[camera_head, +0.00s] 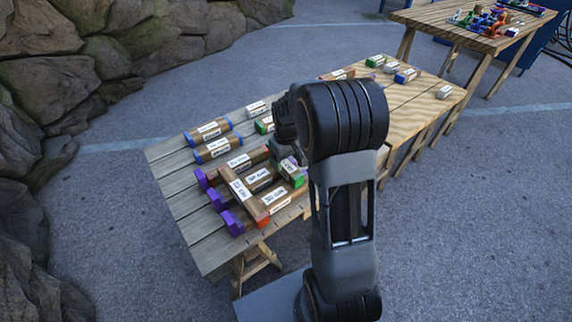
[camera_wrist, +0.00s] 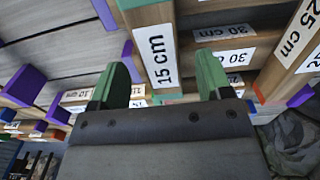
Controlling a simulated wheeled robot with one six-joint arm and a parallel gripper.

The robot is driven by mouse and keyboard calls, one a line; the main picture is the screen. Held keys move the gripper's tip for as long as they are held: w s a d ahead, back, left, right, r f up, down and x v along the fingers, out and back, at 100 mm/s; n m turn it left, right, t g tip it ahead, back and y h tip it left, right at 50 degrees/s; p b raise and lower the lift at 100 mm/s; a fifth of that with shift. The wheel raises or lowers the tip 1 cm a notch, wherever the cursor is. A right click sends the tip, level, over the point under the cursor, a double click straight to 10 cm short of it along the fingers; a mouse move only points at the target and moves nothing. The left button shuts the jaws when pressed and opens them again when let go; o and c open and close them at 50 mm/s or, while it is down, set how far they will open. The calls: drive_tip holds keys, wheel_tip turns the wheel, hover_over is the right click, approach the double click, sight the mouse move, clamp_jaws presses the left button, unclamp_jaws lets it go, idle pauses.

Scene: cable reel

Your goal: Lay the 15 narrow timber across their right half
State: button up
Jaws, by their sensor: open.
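Three purple-ended timbers marked 30 cm (camera_head: 275,199) lie side by side on the grey table. A timber marked 25 cm (camera_head: 240,188) with a red-orange end lies across their left part. A green-ended timber (camera_head: 293,174) is at their right part, partly hidden by my arm. In the wrist view a timber marked 15 cm (camera_wrist: 158,52) appears to lie across the 30 cm timbers (camera_wrist: 225,32). My gripper (camera_wrist: 162,62) is open, with one green-tipped finger on each side of the 15 cm timber; contact is not clear. In the head view my gripper (camera_head: 284,150) is mostly hidden.
Two blue-ended timbers (camera_head: 213,140) lie at the grey table's back left. A second wooden table (camera_head: 415,112) holds several small blocks. A farther table (camera_head: 450,30) holds colourful items. Rocks (camera_head: 60,60) stand at the left.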

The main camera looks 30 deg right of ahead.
wheel_tip(320, 180, up, 10)
drive_tip(key=p, duration=0.1)
drive_tip(key=shift+r+p, duration=0.15)
drive_tip(key=shift+p, duration=0.25)
drive_tip(key=s+a+r+m+t+p, duration=0.1)
drive_tip(key=s+a+r+p, duration=0.4)
drive_tip(key=s+r+p, duration=0.3)
drive_tip(key=s+a+r+m+t+p, duration=0.1)
drive_tip(key=s+a+r+p, duration=0.4)
drive_tip(key=r, duration=0.5)
drive_tip(key=s+t+p, duration=0.1)
drive_tip(key=s+p, duration=0.1)
drive_tip(key=s, duration=0.1)
drive_tip(key=shift+s+r+t+p, duration=0.3)
drive_tip(key=shift+s+r+p, duration=0.05)
drive_tip(key=shift+s+r, duration=0.05)
